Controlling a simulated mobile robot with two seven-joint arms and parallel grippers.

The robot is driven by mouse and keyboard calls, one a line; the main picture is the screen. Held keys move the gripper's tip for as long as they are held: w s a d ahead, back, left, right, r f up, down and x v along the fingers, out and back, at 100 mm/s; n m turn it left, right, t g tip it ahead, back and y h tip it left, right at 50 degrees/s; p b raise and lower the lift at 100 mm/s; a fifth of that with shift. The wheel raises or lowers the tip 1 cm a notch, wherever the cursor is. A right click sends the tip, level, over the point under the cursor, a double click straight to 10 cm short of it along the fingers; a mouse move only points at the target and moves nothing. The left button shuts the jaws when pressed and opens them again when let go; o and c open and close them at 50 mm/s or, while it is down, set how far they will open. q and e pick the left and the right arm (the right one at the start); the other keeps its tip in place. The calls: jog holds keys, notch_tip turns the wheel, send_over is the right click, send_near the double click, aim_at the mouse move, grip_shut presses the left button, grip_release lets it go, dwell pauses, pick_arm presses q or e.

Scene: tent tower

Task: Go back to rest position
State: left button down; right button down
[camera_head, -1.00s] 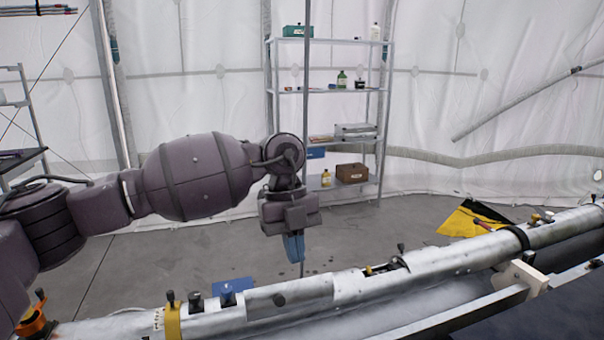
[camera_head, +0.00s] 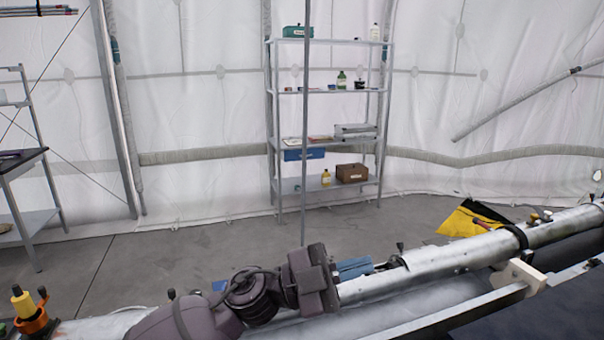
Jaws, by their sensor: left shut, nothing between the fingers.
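My left gripper (camera_head: 354,268) shows low in the middle of the head view, with its blue fingers pointing right. The fingers are shut and nothing is seen between them. The dark wrist and forearm come in from the bottom edge and cover part of the long silver tube (camera_head: 440,262). The gripper appears in front of or just above the tube; I cannot tell whether it touches. My right gripper is not in this view.
The silver tube runs from lower left to right, with an orange clamp (camera_head: 34,322) at its left end.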

pick_arm(q)
jog(key=w+a+f+n+t+y, duration=0.2)
jog(key=a+n+t+y, duration=0.25)
jog(key=n+t, duration=0.35)
jog(key=w+a+f+n+t+y, duration=0.1)
jog(key=w+a+n+t+y, duration=0.15)
jog(key=a+n+t, duration=0.5)
jog(key=s+a+f+n+y, duration=0.3)
jog(key=a+f+n+y, duration=0.6)
jog(key=a+f+y, duration=0.3)
jog(key=s+a+f+n+g+y, duration=0.1)
jog(key=s+a+f+g, duration=0.35)
jog(key=s, duration=0.35)
jog(key=s+a+f+n+g+y, duration=0.1)
jog(key=s+a+f+g, duration=0.3)
jog(key=s, duration=0.5)
jog(key=s+a+f+n+g+y, duration=0.1)
jog(key=s+a+f+g, duration=0.25)
jog(key=s+f, duration=0.35)
jog(key=w+f+t, duration=0.6)
jog(key=f+t, duration=0.1)
jog(key=f, duration=0.2)
jog(key=shift+w+d+f+m, duration=0.2)
jog(key=shift+m, duration=0.25)
jog(key=shift+t, duration=0.25)
